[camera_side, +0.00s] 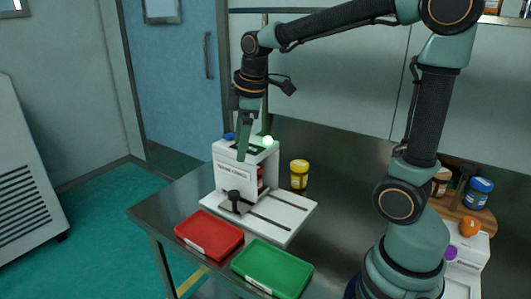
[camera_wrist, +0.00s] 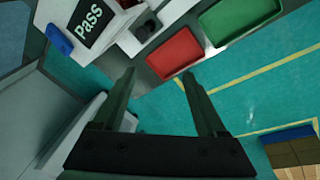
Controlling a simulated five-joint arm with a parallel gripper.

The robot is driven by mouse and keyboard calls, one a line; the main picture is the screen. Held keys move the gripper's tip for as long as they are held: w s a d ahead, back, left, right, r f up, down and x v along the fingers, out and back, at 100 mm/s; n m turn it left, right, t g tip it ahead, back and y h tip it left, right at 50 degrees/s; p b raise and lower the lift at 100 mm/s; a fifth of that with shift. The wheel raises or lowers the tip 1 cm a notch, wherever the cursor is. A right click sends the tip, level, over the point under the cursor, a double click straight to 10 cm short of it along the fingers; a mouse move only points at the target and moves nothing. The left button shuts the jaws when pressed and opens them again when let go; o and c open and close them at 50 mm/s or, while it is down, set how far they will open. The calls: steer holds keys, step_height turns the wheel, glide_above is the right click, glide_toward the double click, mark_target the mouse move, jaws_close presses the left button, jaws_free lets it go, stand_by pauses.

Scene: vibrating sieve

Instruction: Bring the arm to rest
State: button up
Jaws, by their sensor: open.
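My gripper (camera_side: 243,150) hangs from the raised arm, pointing down in front of the white sieve machine (camera_side: 232,172) in the side view. In the wrist view its two fingers (camera_wrist: 159,73) are spread wide with nothing between them. The machine's dark screen (camera_wrist: 86,22) reads "PASS" in the wrist view.
A red tray (camera_side: 209,236) and a green tray (camera_side: 272,268) lie on the metal table (camera_side: 160,208) in front of the machine. A yellow-lidded jar (camera_side: 299,175) stands right of it. More jars, one blue-lidded (camera_side: 478,192), stand at far right. Open floor lies left of the table.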

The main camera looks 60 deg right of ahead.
steer(key=s+a+m+t, duration=0.2)
steer(key=s+a+m, duration=0.2)
steer(key=s+m, duration=0.4)
steer(key=shift+s+m+t, duration=0.4)
steer(key=shift+s, duration=0.5)
